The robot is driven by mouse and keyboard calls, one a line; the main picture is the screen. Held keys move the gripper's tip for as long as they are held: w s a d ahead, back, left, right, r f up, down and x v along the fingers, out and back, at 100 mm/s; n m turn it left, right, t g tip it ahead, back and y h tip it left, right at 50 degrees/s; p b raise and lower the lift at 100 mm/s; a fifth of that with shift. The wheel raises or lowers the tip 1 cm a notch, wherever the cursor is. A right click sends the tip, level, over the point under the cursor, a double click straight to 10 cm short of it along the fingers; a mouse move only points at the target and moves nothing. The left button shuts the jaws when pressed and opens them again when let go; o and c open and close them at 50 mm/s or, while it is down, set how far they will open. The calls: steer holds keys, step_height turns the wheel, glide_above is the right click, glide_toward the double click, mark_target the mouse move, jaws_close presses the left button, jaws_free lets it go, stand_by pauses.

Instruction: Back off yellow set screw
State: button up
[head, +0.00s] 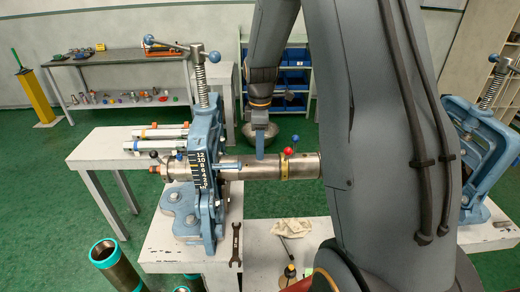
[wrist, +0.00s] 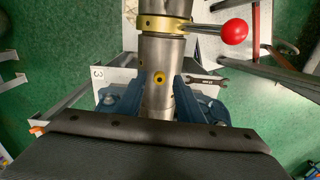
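The yellow set screw (wrist: 159,77) shows in the wrist view as a small yellow ring with a dark centre on the steel pipe (wrist: 160,100). The pipe lies level through the blue vise (head: 205,175) in the head view (head: 240,170). My gripper (wrist: 161,74) has its two blue fingers apart, one on each side of the screw, with nothing seen between them but the screw and pipe. In the head view my gripper (head: 260,156) points down at the pipe's top, right of the vise. The screw is hidden there. I cannot tell whether the fingers touch the pipe.
A yellow collar (head: 284,168) with a red ball handle (head: 288,151) sits on the pipe close to the right of my gripper. A wrench (head: 236,245) and a rag (head: 292,227) lie on the white bench below. Another blue vise (head: 490,150) stands at the right.

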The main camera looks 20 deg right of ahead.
step_height(320, 180, up, 7)
steer(key=shift+b, duration=1)
